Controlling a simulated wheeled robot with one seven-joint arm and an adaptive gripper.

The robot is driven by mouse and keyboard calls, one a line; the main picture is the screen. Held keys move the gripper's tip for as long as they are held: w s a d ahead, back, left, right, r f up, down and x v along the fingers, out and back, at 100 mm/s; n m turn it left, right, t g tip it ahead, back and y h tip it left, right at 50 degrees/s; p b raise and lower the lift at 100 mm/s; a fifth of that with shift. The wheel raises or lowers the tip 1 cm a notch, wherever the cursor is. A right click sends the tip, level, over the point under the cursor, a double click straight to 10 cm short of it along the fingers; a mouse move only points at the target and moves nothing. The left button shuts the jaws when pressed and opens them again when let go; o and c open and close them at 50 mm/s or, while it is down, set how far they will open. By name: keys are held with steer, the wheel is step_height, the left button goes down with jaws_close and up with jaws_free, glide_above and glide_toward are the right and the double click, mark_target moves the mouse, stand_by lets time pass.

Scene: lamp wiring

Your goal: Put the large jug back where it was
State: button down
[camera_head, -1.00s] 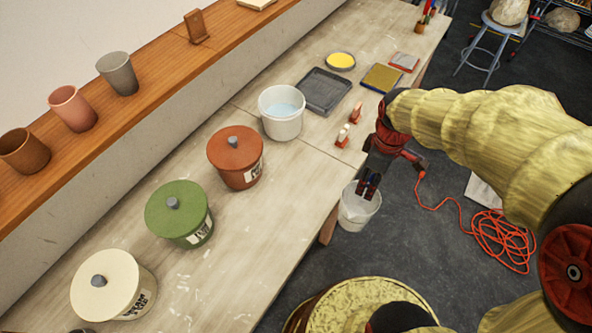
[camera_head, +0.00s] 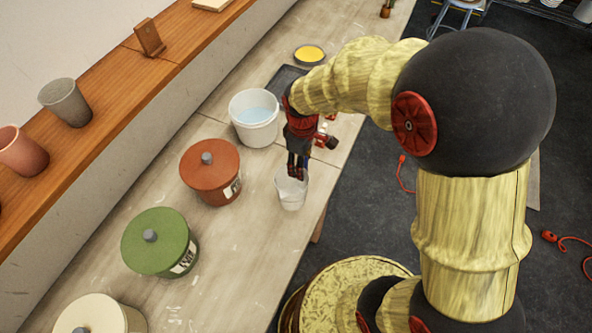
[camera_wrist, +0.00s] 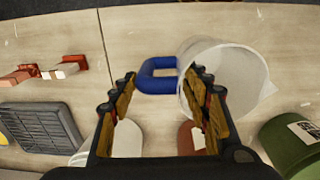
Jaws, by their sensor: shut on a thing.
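The jug (camera_head: 292,190), whitish and translucent, hangs below my gripper (camera_head: 297,170) at the front edge of the workbench in the head view. In the wrist view the jug (camera_wrist: 228,80) has a pouring spout and a blue handle (camera_wrist: 157,76). My gripper (camera_wrist: 158,88) is shut on this handle, which shows between the fingertips. The jug looks roughly upright. Whether its base touches the bench cannot be told. No second jug is in view to compare its size.
A white bucket of bluish liquid (camera_head: 254,120) and rust (camera_head: 210,172), green (camera_head: 160,242) and cream (camera_head: 98,318) lidded pots stand on the bench (camera_head: 235,265). A dark tray (camera_wrist: 38,132) lies nearby. Bare bench lies in front of the pots.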

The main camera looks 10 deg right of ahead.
mark_target(296, 182)
steer(key=shift+w+a+f+b, duration=0.15)
steer(key=shift+a+f, duration=0.1)
steer(key=shift+f, duration=0.6)
steer(key=shift+w+a+f+b, duration=0.15)
steer(key=shift+a+f, duration=0.1)
steer(key=shift+f, duration=0.6)
steer(key=shift+w+a+f, duration=0.15)
steer(key=shift+a+f, duration=0.1)
steer(key=shift+f, duration=0.6)
steer(key=shift+f, duration=0.15)
steer(key=c, duration=0.9)
jaws_free()
